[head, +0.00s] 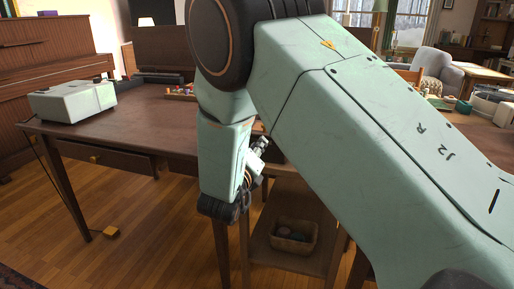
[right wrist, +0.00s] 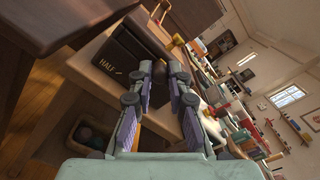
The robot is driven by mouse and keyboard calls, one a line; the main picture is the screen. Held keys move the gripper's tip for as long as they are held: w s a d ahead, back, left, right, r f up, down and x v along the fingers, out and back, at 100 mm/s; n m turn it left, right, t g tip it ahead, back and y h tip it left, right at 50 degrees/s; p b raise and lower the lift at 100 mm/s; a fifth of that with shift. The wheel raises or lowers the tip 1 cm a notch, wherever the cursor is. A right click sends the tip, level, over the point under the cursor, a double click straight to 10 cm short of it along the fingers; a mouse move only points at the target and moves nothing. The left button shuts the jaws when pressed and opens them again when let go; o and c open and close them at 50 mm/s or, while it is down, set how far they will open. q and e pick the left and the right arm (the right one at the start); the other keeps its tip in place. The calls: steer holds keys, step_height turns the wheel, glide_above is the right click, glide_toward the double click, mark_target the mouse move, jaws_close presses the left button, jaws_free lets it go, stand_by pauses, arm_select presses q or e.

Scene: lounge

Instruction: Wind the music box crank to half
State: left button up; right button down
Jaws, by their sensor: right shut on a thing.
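The music box (right wrist: 133,48) is a dark box with the word HALF on its face, on a light wooden surface in the right wrist view. My right gripper (right wrist: 162,72) reaches to the box's right side, its two fingers close together. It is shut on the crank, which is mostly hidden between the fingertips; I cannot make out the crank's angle. In the head view my right gripper (head: 258,158) shows only partly behind my large green arm, which hides the music box. My left gripper is not in view.
A wooden desk (head: 140,112) stands at the left with a pale box (head: 73,101) on it. A basket (head: 293,237) sits on a low shelf below my right arm. Several small items crowd the surface right of my gripper in the wrist view. Open floor lies at front left.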

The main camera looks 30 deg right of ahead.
steer(key=shift+r, duration=0.15)
steer(key=n+p, duration=0.1)
steer(key=n, duration=0.2)
steer(key=w+a+n+p, duration=0.1)
steer(key=n+p, duration=0.1)
steer(key=n, duration=0.2)
steer(key=n+p, duration=0.2)
steer(key=n, duration=0.1)
steer(key=shift+w+a+f, duration=0.15)
steer(key=shift+w+f, duration=0.25)
step_height(320, 180, down, 4)
steer(key=n+p, duration=0.5)
steer(key=n, duration=1.1)
steer(key=shift+n+p, duration=0.3)
steer(key=shift+n, duration=0.1)
steer(key=shift+s, duration=0.1)
